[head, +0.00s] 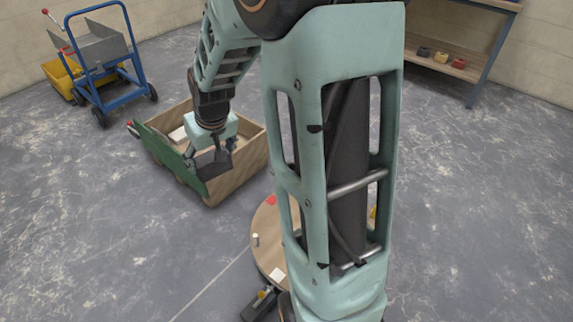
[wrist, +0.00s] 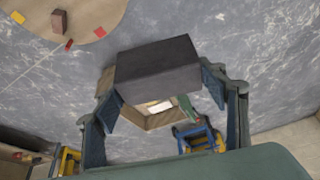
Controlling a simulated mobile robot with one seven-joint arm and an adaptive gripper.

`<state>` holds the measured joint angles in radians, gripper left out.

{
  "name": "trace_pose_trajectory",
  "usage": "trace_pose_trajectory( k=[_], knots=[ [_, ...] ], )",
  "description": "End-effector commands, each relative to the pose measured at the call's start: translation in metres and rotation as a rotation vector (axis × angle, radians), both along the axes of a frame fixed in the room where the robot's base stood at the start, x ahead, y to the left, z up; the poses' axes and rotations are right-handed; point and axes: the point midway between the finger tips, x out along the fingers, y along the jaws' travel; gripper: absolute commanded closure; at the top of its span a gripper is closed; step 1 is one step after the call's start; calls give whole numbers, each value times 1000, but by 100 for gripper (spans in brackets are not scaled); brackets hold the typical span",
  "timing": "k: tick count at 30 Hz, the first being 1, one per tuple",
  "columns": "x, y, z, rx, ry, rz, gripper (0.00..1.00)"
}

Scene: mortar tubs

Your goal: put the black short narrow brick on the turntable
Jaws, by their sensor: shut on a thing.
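My gripper (head: 212,148) is shut on a black brick (head: 214,165), which shows in front of the wooden box. In the wrist view the black brick (wrist: 158,68) sits between the two fingers of my gripper (wrist: 165,95), its broad face toward the camera. The round wooden turntable (head: 266,228) is at the lower middle of the head view, partly hidden behind my arm. The turntable also shows at the top left of the wrist view (wrist: 118,10), apart from the brick.
Near its edge the turntable carries small red (head: 271,200) and white (head: 277,276) markers and a small peg (head: 256,239). A brown brick (wrist: 60,21) also shows there. The wooden box (head: 245,170) has a green board (head: 168,152). A blue cart (head: 105,70) and shelf (head: 455,68) stand behind.

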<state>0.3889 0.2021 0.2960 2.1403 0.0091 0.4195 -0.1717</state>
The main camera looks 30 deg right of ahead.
Motion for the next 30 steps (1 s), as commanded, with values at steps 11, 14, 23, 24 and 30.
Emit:
trace_pose_trajectory(
  k=[11,14,23,24,30],
  knots=[
    [47,-105,-90,5,3,73,72],
    [52,-134,-117,5,3,88,72],
    [43,-219,-208,6,3,120,72],
    [40,-230,-220,6,2,124,72],
    [14,-280,-288,6,2,135,72]
  ],
)
